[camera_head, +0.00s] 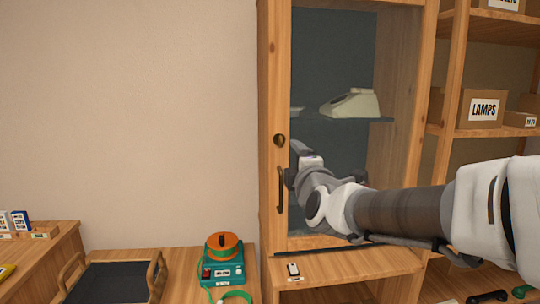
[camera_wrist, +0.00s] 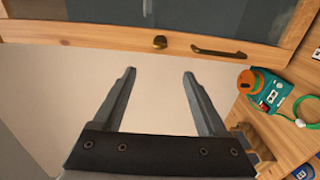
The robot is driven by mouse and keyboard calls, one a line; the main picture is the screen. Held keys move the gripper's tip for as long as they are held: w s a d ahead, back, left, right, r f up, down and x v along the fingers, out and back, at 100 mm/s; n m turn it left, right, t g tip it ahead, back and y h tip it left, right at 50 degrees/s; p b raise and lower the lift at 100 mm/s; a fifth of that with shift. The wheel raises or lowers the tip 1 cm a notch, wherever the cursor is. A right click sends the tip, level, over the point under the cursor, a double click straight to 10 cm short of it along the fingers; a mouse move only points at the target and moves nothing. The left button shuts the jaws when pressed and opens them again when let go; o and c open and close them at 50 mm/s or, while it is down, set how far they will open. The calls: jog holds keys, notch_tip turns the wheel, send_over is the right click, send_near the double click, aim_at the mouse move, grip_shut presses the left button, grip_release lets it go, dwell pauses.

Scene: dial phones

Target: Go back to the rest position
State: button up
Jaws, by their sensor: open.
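My gripper is open and empty in the wrist view (camera_wrist: 160,75), its two grey fingers apart with bare wall between and beyond them. In the head view my arm reaches in from the right, and my gripper (camera_head: 300,155) is in front of the wooden cabinet (camera_head: 270,80), near its dark knob (camera_head: 279,140) and bar handle (camera_head: 281,190). The fingertips are hard to make out there. The knob (camera_wrist: 160,42) and handle (camera_wrist: 218,51) also show beyond the fingers in the wrist view. A cream dial phone (camera_head: 352,104) stands on a shelf inside the cabinet.
A teal device with an orange top (camera_head: 222,262) and green cord sits on the low table, beside a dark tray with wooden handles (camera_head: 108,282). A small white-and-dark item (camera_head: 293,269) lies on the ledge below the cabinet. Shelves with labelled boxes (camera_head: 482,109) stand right.

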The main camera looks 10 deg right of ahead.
jog(key=shift+s, duration=0.3)
jog(key=s+f+m+g, duration=0.6)
jog(key=s+f+m, duration=0.3)
jog(key=s, duration=0.5)
jog(key=s+f+m+g, duration=0.6)
jog(key=s+f+m, duration=0.25)
jog(key=s, duration=0.55)
notch_tip(320, 180, up, 13)
jog(key=p, duration=1.3)
jog(key=shift+s+m, duration=0.35)
jog(key=shift+s, duration=0.05)
jog(key=shift+f, duration=0.1)
